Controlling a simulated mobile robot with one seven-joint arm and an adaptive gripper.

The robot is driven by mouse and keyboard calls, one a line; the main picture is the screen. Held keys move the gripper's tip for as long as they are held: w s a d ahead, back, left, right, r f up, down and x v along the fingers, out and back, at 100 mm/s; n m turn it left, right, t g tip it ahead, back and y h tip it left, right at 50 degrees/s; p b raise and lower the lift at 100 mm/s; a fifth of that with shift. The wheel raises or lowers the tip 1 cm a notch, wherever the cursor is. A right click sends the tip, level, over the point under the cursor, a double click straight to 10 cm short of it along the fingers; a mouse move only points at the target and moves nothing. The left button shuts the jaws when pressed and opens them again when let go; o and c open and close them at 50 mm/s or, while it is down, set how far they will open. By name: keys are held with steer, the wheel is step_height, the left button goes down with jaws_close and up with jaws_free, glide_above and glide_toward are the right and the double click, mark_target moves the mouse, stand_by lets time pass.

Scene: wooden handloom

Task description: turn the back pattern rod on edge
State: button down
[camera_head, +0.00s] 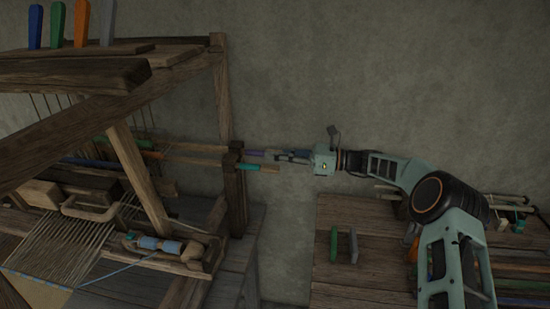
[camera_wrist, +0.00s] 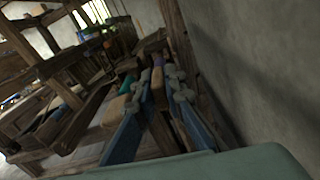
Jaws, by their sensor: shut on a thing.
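The back pattern rod, with a purple end (camera_head: 254,153), sticks out of the loom's right side towards my gripper (camera_head: 270,155). My gripper is shut on this end; the purple also shows between the fingers in the wrist view (camera_wrist: 158,78). The front pattern rod, with a teal end (camera_head: 248,166), lies beside it, nearer the camera, outside the grip. Its teal end shows left of the fingers in the wrist view (camera_wrist: 127,84). The fingers hide part of the held end, and I cannot tell whether that rod is flat or on edge.
The wooden loom frame (camera_head: 224,95) fills the left, with a short post (camera_head: 235,195) beside the rods. The wall (camera_head: 380,80) is close behind my gripper. A bench (camera_head: 350,285) at lower right carries a green piece (camera_head: 333,246) and a grey piece (camera_head: 353,246).

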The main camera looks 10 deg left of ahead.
steer(key=shift+n, duration=0.5)
stand_by(0.3)
steer(key=c, duration=2)
jaws_free()
steer(key=d, duration=1.2)
steer(key=shift+w, duration=0.35)
